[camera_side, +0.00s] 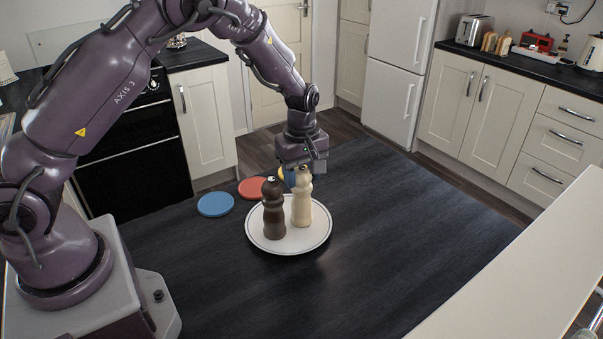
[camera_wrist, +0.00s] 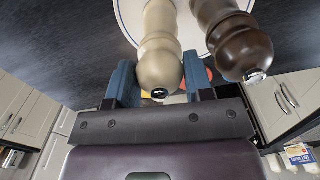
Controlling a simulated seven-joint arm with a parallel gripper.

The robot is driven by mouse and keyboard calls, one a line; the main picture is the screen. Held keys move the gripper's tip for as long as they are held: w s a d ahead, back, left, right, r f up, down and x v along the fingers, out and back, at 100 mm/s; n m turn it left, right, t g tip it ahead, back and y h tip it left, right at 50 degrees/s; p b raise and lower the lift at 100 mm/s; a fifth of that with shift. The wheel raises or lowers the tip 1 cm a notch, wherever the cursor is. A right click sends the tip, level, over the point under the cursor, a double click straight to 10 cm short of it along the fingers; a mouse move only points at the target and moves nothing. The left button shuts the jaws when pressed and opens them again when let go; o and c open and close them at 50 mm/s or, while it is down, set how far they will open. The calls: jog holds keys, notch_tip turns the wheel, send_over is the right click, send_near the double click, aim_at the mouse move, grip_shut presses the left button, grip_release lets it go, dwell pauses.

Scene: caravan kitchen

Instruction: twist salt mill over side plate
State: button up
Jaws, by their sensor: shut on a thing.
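A cream mill (camera_side: 301,208), probably the salt mill, is upright over the white side plate (camera_side: 264,245). I cannot tell whether its base touches the plate. A dark brown mill (camera_side: 273,218) stands upright on the plate, close to the left of the cream one. My gripper (camera_side: 300,177) is at the top of the cream mill, shut on it. In the wrist view, the cream mill (camera_wrist: 160,62) lies between my blue fingers (camera_wrist: 158,82), and the brown mill (camera_wrist: 240,45) is just to the right of them. The plate's dark-lined rim (camera_wrist: 127,28) shows behind the mills.
A blue coaster (camera_side: 215,204) and a red coaster (camera_side: 250,187) lie left of and behind the plate. A yellow one is mostly hidden behind my gripper. The dark worktop (camera_side: 420,225) is clear to the right and in front. A pale ledge (camera_side: 530,265) borders the right side.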

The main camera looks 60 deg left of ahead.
jog(key=n, duration=0.3)
jog(key=shift+f+n, duration=0.1)
jog(key=shift+n, duration=0.3)
jog(key=n, duration=1.5)
jog(key=shift+r, duration=0.2)
jog(key=o, duration=0.7)
jog(key=shift+o, duration=0.2)
jog(key=shift+r, duration=0.1)
